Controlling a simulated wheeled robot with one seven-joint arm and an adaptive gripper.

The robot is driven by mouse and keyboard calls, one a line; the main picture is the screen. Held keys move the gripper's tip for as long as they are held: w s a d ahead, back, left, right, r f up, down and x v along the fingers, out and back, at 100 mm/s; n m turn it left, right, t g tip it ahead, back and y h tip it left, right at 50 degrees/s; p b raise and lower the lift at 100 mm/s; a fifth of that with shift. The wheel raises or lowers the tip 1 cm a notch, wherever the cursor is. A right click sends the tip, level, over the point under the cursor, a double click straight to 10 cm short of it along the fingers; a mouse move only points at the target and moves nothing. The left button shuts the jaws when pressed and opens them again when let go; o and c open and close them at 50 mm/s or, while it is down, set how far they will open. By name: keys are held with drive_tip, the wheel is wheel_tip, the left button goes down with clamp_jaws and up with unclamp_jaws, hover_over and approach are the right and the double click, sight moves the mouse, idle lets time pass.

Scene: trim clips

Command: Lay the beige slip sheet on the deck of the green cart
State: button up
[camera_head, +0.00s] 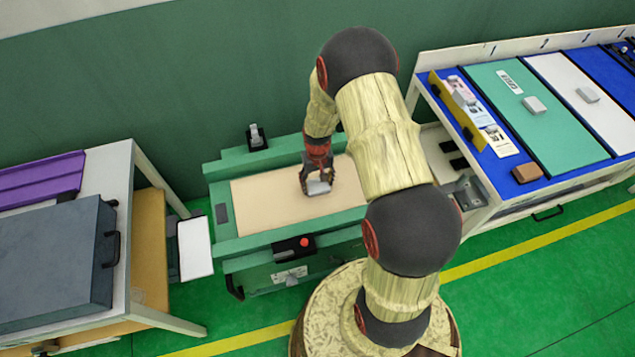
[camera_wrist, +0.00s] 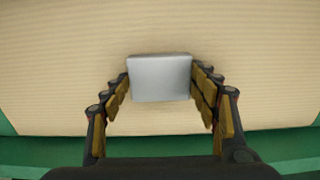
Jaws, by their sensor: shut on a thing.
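The beige slip sheet (camera_head: 262,207) lies flat within the frame of the green cart (camera_head: 300,236); I cannot tell whether it rests fully on the deck. A light grey block (camera_wrist: 160,78) stands on the sheet, which also shows in the wrist view (camera_wrist: 60,85). My gripper (camera_head: 318,185) points down over the middle of the cart and is shut on the grey block, with a finger on each side. My arm hides the sheet's right part and some of the cart's right end. A green cart edge (camera_wrist: 40,150) shows at the bottom of the wrist view.
A blue-topped table (camera_head: 520,188) at right holds green (camera_head: 545,135) and white panels with similar grey blocks, and a brown block (camera_head: 526,173). A table at left bears a dark grey case (camera_head: 55,265) and a purple item (camera_head: 40,180). A green wall stands behind the cart.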

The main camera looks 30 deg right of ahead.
sight(318, 185)
drive_tip(key=shift+f, duration=0.1)
drive_tip(key=o, duration=1.3)
drive_tip(key=shift+o, duration=0.5)
wheel_tip(318, 185, up, 12)
drive_tip(key=s+a+r+n+t, duration=0.1)
drive_tip(key=s+a+r, duration=0.3)
drive_tip(key=r, duration=0.6)
drive_tip(key=s+a+r+n+t, duration=0.1)
drive_tip(key=s+a+r+t, duration=0.1)
drive_tip(key=s+a+r, duration=0.3)
drive_tip(key=s+a+r+n+t, duration=0.1)
drive_tip(key=s+a+r, duration=0.4)
drive_tip(key=s+r, duration=0.6)
wheel_tip(318, 185, up, 5)
drive_tip(key=shift+r+t, duration=0.15)
drive_tip(key=shift+t, duration=0.65)
